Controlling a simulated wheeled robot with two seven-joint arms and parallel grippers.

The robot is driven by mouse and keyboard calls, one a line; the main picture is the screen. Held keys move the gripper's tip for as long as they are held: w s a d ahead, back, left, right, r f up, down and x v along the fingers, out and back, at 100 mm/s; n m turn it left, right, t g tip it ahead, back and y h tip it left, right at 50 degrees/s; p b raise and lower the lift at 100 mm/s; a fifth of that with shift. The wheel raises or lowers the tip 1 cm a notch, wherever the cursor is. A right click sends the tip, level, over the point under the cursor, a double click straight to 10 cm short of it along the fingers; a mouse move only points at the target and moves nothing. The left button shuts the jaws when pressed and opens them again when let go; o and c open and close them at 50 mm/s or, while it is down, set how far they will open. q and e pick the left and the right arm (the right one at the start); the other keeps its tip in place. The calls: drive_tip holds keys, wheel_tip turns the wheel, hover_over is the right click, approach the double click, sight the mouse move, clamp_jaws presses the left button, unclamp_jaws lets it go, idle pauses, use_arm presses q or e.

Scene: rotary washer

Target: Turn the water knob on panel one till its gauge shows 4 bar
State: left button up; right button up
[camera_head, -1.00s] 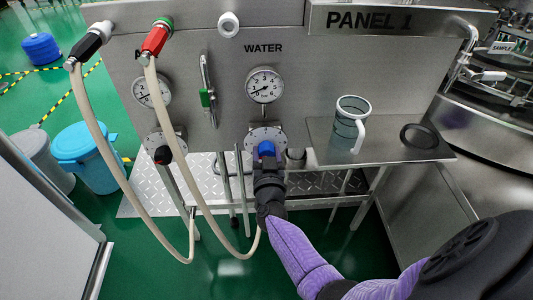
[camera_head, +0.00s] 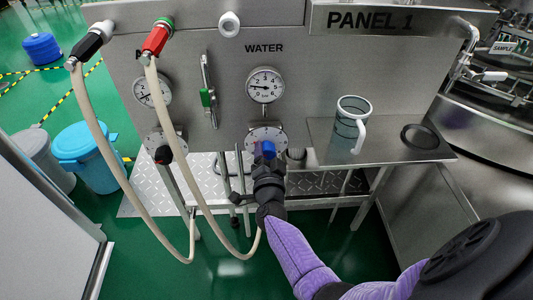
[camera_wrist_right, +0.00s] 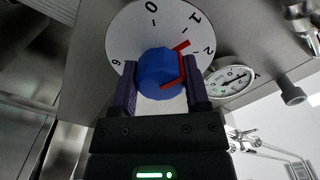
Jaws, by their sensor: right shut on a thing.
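The blue water knob (camera_head: 268,149) sits on a round plate below the WATER label on panel one. In the wrist view the knob (camera_wrist_right: 160,73) is on a white dial marked 0, 1 and 2, with a red pointer frame on its right side. My right gripper (camera_head: 268,166) is shut on the knob, with one dark finger on each side in the wrist view (camera_wrist_right: 160,88). The water gauge (camera_head: 265,85) is above the knob; its needle points about left, and the exact reading is too small to tell. My left gripper is not in view.
Two hoses (camera_head: 200,190) hang left of my right arm.

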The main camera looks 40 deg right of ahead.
drive_tip(key=m, duration=0.5)
drive_tip(key=shift+m+b, duration=0.3)
drive_tip(key=m, duration=0.4)
drive_tip(key=shift+a+b, duration=0.1)
drive_tip(key=shift+b, duration=0.3)
drive_tip(key=m, duration=0.3)
drive_tip(key=shift+b, duration=0.3)
drive_tip(key=shift+m, duration=1)
drive_tip(key=m+b, duration=0.1)
drive_tip(key=m, duration=0.5)
drive_tip(key=shift+b, duration=0.4)
drive_tip(key=shift+r+m, duration=0.1)
drive_tip(key=shift+m, duration=0.8)
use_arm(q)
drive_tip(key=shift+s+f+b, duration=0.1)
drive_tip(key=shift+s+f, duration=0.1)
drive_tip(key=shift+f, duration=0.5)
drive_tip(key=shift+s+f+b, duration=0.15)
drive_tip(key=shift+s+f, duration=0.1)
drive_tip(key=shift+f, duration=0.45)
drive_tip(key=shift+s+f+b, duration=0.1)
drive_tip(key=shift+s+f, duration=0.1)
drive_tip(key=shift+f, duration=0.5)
use_arm(e)
drive_tip(key=shift+m, duration=0.6)
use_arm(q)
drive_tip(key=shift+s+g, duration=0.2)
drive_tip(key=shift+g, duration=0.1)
